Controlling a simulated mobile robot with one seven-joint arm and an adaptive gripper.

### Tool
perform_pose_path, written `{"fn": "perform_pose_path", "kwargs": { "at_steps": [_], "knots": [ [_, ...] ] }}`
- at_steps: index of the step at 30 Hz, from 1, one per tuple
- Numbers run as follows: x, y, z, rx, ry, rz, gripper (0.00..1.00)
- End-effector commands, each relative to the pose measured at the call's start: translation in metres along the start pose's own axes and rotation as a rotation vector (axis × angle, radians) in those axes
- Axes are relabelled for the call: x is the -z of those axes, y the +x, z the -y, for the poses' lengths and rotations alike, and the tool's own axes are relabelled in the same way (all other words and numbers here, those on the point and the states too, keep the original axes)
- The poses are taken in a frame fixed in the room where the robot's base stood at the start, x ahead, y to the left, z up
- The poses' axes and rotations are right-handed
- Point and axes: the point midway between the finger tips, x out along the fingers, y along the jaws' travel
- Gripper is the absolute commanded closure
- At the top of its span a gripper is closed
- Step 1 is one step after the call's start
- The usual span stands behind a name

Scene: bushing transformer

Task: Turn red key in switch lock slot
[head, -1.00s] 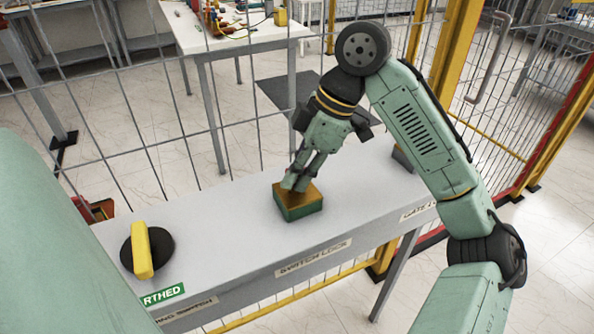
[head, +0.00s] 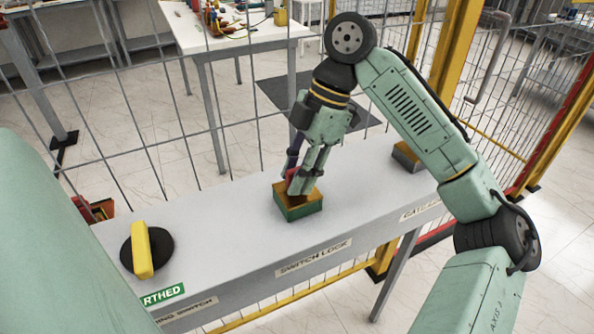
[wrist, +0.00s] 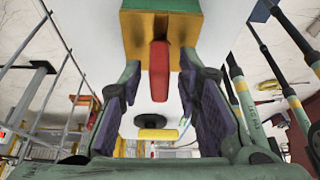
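The switch lock is a green box with a brass-coloured top (head: 306,207) on the grey counter, behind the "SWITCH LOCK" label. The red key (wrist: 158,72) stands out from the brass face of the lock (wrist: 135,40) in the wrist view. My gripper (head: 300,188) is at the lock from above, its fingers around the key. In the wrist view my gripper (wrist: 162,95) is open, one finger on each side of the key, with gaps visible between. In the head view only a little red shows between the fingers; the rest of the key is hidden.
A yellow handle (head: 141,250) on a black disc (head: 160,246) is at the left of the counter. A smaller grey box with a brownish top (head: 405,153) is at the right. A wire fence runs behind the counter. Counter top between these is clear.

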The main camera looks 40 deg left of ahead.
Motion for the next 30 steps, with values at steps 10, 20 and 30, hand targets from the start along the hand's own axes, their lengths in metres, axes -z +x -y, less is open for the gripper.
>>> {"fn": "perform_pose_path", "kwargs": {
  "at_steps": [10,20,30],
  "knots": [
    [0.0,-0.001,0.0,-0.001,0.001,0.0,0.64],
    [0.0,-0.049,0.0,-0.003,0.005,0.005,0.64],
    [0.0,-0.108,0.0,-0.001,0.004,0.002,0.64]
  ]
}}
